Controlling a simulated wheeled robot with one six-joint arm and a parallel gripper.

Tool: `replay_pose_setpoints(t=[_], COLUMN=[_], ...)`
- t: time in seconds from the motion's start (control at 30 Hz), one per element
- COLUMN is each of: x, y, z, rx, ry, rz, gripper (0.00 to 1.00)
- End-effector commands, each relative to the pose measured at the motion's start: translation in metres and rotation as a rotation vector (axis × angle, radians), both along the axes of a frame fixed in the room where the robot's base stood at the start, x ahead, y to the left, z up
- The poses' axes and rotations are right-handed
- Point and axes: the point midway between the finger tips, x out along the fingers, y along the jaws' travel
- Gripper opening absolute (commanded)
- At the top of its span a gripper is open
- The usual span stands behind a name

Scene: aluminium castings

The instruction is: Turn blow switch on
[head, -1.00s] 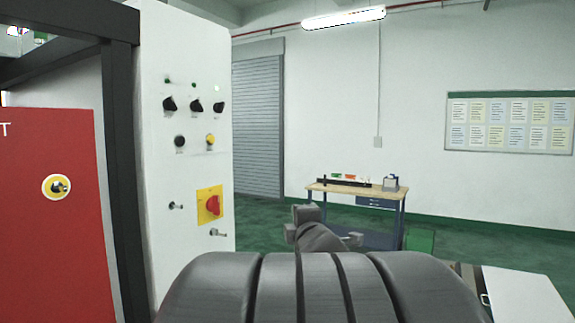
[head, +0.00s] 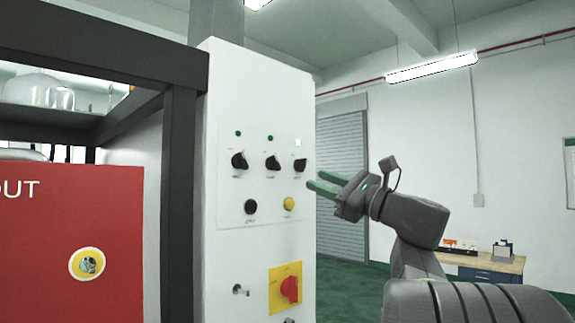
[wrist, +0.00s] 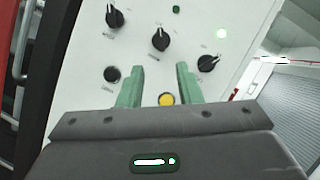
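A white control panel (head: 225,75) carries a row of three black rotary switches: left (head: 239,161), middle (head: 272,163) and right (head: 300,165). Their labels are too small to read, so I cannot tell which is the blow switch. The lamp (head: 298,142) above the right switch glows; the lamps above the others look dark green. My gripper (head: 314,181), with green fingers, is open and empty in front of the panel's right edge. In the wrist view, the switches lie beyond the fingertips (wrist: 160,68), with the middle switch (wrist: 160,37) nearly between them.
Below the switches are a black button (head: 251,207), a yellow button (head: 289,203) and a red rotary handle (head: 290,289) on a yellow plate. A dark frame and a red panel (head: 45,240) stand at the left. A workbench (head: 480,262) stands at the back right.

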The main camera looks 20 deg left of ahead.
Motion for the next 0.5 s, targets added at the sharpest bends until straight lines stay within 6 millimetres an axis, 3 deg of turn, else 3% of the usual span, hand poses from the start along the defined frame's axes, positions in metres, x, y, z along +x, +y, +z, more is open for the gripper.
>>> replay_pose_setpoints(t=[0.3,0.5], x=[0.011,0.017], y=[0.06,0.088], z=[0.026,0.035], rx=[0.002,0.001], ry=[0.004,0.003], rz=[0.003,0.002], gripper=[0.32,0.32])
